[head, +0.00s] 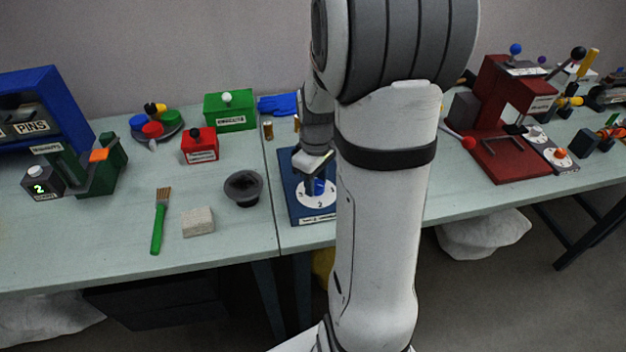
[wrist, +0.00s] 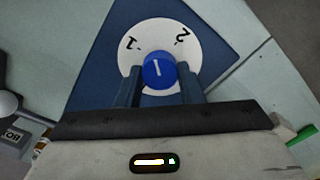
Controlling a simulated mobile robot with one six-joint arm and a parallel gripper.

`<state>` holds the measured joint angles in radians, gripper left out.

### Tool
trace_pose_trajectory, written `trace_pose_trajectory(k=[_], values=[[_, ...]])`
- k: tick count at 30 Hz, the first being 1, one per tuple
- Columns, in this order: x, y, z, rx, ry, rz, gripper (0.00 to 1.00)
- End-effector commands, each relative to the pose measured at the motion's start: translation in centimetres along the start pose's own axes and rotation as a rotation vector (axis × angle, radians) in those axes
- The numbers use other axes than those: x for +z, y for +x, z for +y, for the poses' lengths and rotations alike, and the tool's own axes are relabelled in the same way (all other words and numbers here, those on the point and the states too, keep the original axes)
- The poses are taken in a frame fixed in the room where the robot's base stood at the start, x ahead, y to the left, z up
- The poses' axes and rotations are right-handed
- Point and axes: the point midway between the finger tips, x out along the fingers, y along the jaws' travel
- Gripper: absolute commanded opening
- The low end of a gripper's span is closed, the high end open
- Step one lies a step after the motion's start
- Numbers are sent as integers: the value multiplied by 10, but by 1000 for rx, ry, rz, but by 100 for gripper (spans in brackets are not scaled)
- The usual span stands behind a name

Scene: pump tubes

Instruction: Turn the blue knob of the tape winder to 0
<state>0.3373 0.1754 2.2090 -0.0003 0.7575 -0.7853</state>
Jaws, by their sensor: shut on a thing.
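The tape winder is a blue panel (wrist: 205,25) with a white dial (wrist: 140,32); in the head view the panel (head: 297,212) stands near the table's front edge, partly behind my arm. The blue knob (wrist: 158,70) sits in the middle of the dial and also shows in the head view (head: 320,187). Its white pointer line is seen in the wrist view, roughly between the marks 1 and 2. My gripper (wrist: 160,92) is shut on the knob, a finger on each side. It also shows in the head view (head: 318,178). The dial's 0 is not visible in the wrist view.
A black bowl (head: 243,188), a grey block (head: 198,222) and a green-handled brush (head: 159,221) lie left of the winder. A red box (head: 200,147) and a green box (head: 231,111) stand behind. A dark red press (head: 497,160) stands at the right.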

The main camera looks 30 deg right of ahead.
Motion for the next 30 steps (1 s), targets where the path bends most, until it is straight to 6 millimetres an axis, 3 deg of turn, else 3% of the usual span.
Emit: trace_pose_trajectory(k=[4, 12, 23, 30], values=[[-1, -1, 0, 1, -33, 4, 7], [-1, -1, -1, 2, -280, 4, 7], [-1, -1, -1, 2, -320, 4, 7], [-1, -1, -1, 2, -552, 3, 7]])
